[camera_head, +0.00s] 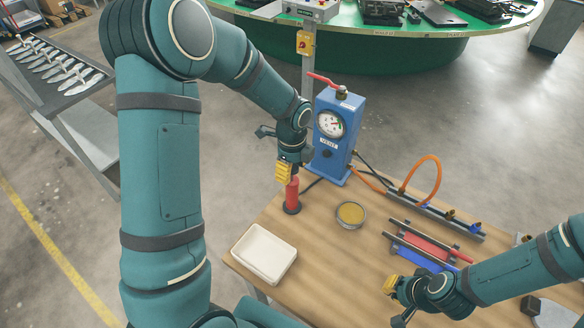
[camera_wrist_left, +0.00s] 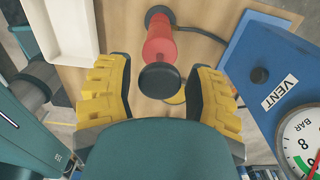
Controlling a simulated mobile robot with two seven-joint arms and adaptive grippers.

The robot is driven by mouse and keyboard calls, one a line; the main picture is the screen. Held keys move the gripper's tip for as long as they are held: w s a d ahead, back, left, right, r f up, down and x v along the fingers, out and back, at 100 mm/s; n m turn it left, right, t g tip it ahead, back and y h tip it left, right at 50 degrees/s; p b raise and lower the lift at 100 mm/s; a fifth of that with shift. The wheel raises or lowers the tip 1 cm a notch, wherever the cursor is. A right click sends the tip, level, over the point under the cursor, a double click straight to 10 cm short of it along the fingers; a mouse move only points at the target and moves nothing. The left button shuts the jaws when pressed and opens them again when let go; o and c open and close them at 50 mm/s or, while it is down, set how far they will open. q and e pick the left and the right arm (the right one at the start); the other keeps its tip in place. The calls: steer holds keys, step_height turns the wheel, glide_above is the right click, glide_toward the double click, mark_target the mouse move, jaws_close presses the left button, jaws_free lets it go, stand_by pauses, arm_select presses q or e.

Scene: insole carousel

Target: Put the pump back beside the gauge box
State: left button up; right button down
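The red pump (camera_head: 292,192) stands upright on its dark base on the wooden table, just left of the blue gauge box (camera_head: 333,135). In the left wrist view the pump (camera_wrist_left: 160,45) shows its black round top and red body. My left gripper (camera_head: 284,172) is above the pump's upper end, which it partly hides in the head view. In the left wrist view its yellow fingers (camera_wrist_left: 160,80) are spread either side of the pump, with gaps. The gauge box (camera_wrist_left: 270,65) is to the right there. My right gripper (camera_head: 389,285) is over the table's front right; its opening is unclear.
A white tray (camera_head: 264,253) lies at the table's left edge. A round tin with yellow contents (camera_head: 351,214) lies right of the pump. A red and blue clamp fixture (camera_head: 425,247) and an orange hose (camera_head: 425,160) are farther right. A dark cable runs from the pump's base.

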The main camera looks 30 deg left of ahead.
arm_select(q)
steer(key=shift+r, duration=0.1)
step_height(320, 180, up, 12)
steer(key=shift+r+p, duration=0.15)
steer(key=shift+p, duration=0.3)
stand_by(0.8)
